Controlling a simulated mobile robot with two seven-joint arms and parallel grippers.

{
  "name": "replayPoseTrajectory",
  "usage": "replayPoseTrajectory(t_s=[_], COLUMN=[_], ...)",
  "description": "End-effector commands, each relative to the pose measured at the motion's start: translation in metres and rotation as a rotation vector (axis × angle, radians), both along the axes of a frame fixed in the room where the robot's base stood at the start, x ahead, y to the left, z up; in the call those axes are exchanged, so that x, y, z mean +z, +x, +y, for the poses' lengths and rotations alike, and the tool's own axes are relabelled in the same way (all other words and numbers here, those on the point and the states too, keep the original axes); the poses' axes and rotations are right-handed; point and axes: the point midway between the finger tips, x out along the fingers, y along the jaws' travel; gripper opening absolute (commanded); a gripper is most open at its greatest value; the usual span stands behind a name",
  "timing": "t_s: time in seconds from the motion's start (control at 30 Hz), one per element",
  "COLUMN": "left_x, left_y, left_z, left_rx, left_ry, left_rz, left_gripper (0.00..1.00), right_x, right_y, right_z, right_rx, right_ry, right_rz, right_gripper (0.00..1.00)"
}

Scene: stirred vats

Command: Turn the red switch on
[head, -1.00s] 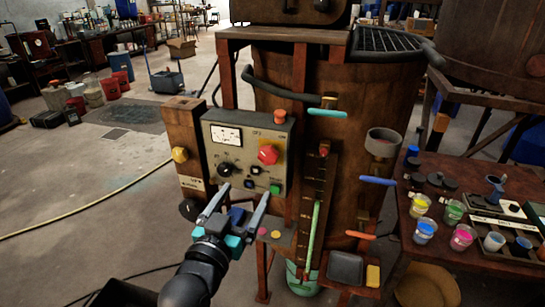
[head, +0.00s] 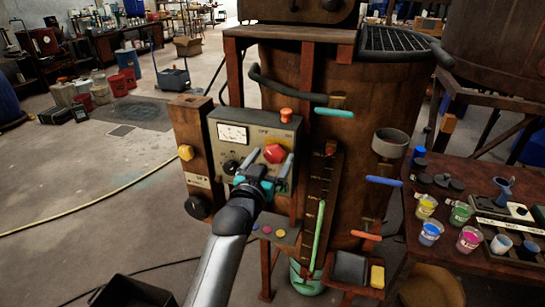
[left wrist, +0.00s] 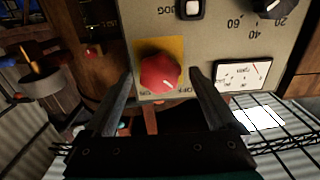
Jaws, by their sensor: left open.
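The red switch (head: 275,153) is a rotary knob on a yellow plate, on the front of the grey control panel (head: 257,127). In the left wrist view the red switch (left wrist: 160,74) shows large, with a light mark on its face and the letters OFF and part of another word below it. My left gripper (head: 270,162) is open in front of the panel. In the left wrist view its two fingers (left wrist: 164,88) stand on either side of the knob, apart from it as far as I can tell. The right gripper is not in view.
The panel also has a dial meter (head: 233,134), a black knob (head: 231,167) and an orange-red button (head: 286,115) on top. A large rusty vat (head: 375,105) with coloured handles stands to the right. A table with paint cups (head: 430,232) is at the right.

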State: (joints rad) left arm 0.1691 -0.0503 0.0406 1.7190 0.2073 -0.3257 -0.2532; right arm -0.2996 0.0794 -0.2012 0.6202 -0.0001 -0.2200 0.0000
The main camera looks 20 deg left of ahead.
Motion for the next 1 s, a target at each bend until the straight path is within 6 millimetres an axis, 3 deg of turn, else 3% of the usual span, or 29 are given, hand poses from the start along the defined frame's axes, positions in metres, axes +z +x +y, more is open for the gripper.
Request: replayPoseTrajectory(t_s=[0.47,1.0], left_x=[0.0002,0.0001], left_y=[0.0094,0.0091], left_z=[-0.0003,-0.0002], left_rx=[0.0,0.0], left_ry=[0.0,0.0], left_rz=[0.0,0.0], left_gripper=[0.92,0.31], right_x=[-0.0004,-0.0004], right_y=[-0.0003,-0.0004], right_z=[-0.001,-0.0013], right_rx=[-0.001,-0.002], right_ry=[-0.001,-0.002], right_rz=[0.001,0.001], right_gripper=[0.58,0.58])
